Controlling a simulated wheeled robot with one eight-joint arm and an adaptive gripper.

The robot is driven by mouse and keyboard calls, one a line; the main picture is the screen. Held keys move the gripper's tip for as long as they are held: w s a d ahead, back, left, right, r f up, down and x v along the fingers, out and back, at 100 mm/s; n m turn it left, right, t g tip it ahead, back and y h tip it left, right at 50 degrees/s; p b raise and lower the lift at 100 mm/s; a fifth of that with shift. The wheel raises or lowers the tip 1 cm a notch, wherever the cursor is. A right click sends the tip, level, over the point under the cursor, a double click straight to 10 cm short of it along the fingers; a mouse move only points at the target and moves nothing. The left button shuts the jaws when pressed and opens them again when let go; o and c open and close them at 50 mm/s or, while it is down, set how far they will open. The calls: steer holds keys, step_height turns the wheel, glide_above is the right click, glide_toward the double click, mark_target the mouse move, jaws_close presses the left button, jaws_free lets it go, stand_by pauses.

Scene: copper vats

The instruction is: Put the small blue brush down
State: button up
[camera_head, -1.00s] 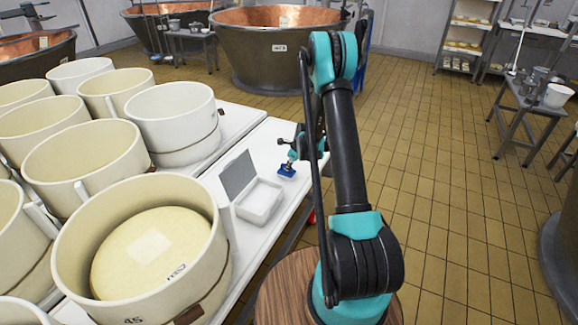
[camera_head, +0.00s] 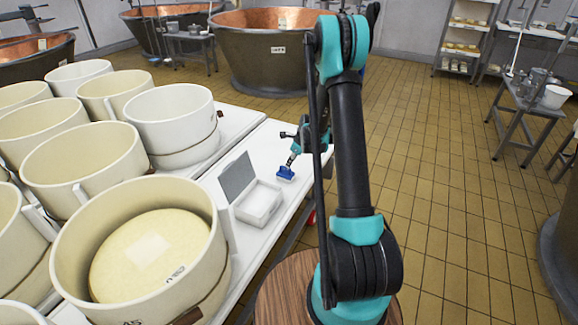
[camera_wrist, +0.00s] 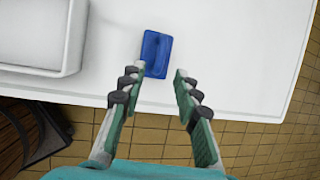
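The small blue brush (camera_head: 286,174) lies on the white table top near its right edge, just right of the white box in the head view. In the wrist view, the brush (camera_wrist: 156,53) lies flat on the white surface, at and just beyond my fingertips. My gripper (camera_wrist: 161,70) is open, with its two fingers clearly apart and nothing clamped between them. The left fingertip overlaps the brush's near left corner in the picture; I cannot tell if it touches. In the head view my gripper (camera_head: 293,158) is just above the brush, partly hidden by my arm.
A white box (camera_head: 259,203) with a raised grey lid (camera_head: 237,178) stands beside the brush. Large cream moulds (camera_head: 130,250) fill the table's left side. The table's edge (camera_wrist: 200,116) lies close to the brush, with tiled floor beyond.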

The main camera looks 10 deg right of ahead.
steer(key=s+r+n+h, duration=0.1)
steer(key=s+r+n, duration=1)
steer(key=s+r, duration=0.55)
steer(key=s+d+f+n+h, duration=0.1)
steer(key=s+f+n, duration=0.1)
steer(key=s+n, duration=1.2)
steer(key=s, duration=0.8)
steer(key=shift+d+h, duration=0.3)
steer(key=shift+d, duration=0.1)
steer(key=shift+f, duration=0.1)
